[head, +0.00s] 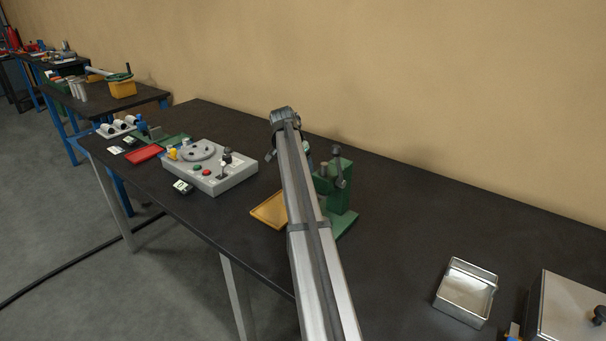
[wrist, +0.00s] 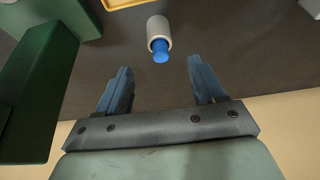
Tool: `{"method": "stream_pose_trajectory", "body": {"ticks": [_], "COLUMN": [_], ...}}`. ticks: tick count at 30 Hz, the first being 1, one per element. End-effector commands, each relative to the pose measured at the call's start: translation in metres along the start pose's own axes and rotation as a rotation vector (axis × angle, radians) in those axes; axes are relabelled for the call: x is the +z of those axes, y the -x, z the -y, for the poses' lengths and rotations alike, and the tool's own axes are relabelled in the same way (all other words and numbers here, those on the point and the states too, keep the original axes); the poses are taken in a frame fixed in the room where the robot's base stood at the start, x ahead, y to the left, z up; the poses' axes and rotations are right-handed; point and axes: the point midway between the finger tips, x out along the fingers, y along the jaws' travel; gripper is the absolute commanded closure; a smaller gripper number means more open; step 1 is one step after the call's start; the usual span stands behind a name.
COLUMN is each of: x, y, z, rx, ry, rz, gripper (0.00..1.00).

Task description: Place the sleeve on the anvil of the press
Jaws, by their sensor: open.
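In the wrist view a short pale grey cylinder, which looks like the sleeve (wrist: 158,28), sits over the dark table with a blue piece (wrist: 161,55) at its near end. I cannot tell whether the blue piece is part of it. My gripper (wrist: 160,76) is open, with nothing between its two blue-grey fingers. The sleeve is beyond the fingertips, roughly centred between them and apart from both. The green press (head: 342,190) stands on the bench right of my arm in the head view, and green parts (wrist: 30,85) fill the wrist view's left. My arm hides the gripper and sleeve in the head view.
A yellow tray (head: 265,213) lies just left of the press, partly behind my arm. A metal tray (head: 465,290) is at right. The bench between press and metal tray is clear.

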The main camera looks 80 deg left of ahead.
Motion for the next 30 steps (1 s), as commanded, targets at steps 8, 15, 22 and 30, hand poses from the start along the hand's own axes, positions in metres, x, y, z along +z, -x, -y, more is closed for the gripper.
{"method": "stream_pose_trajectory", "body": {"ticks": [8, 15, 22, 30], "x": [0.001, 0.001, 0.0, -0.019], "y": [0.03, 0.034, 0.034, 0.048], "z": [0.0, 0.0, 0.0, -0.008], "rx": [0.0, 0.0, 0.0, -0.042], "ry": [0.001, 0.001, 0.0, -0.007], "rz": [0.0, 0.0, 0.0, -0.085], "gripper": [0.35, 0.46, 0.46, 0.46]}}
